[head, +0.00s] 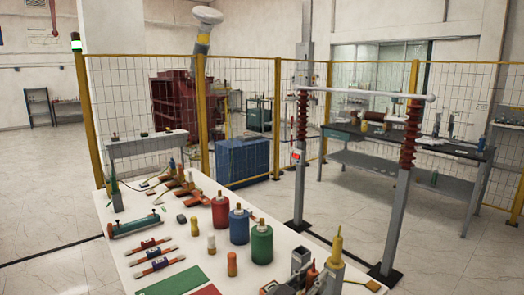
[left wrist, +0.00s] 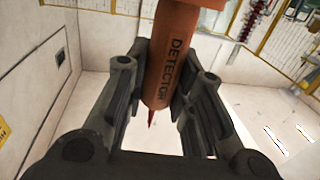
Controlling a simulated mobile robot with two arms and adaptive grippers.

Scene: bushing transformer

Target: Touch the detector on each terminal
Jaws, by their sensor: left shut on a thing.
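In the left wrist view my left gripper (left wrist: 163,72) is shut on the orange-brown detector (left wrist: 176,60). The word DETECTOR runs along its body, and its thin pointed tip shows below, between the fingers. I cannot clearly make out this gripper or the held detector in the head view. Two brown ribbed insulators, a left one (head: 302,117) and a right one (head: 411,133), stand on grey posts with a white bar (head: 365,93) across their tops. Which parts are the terminals is too small to tell. The detector tip touches nothing that I can see. My right gripper is not in view.
A white table (head: 105,268) in front holds red (head: 221,213), blue (head: 239,227) and green (head: 262,244) cylinders and several tools. A yellow-framed mesh fence (head: 240,100) stands behind. A grey workbench (head: 350,160) stands at the right. Floor right of the white table is partly clear.

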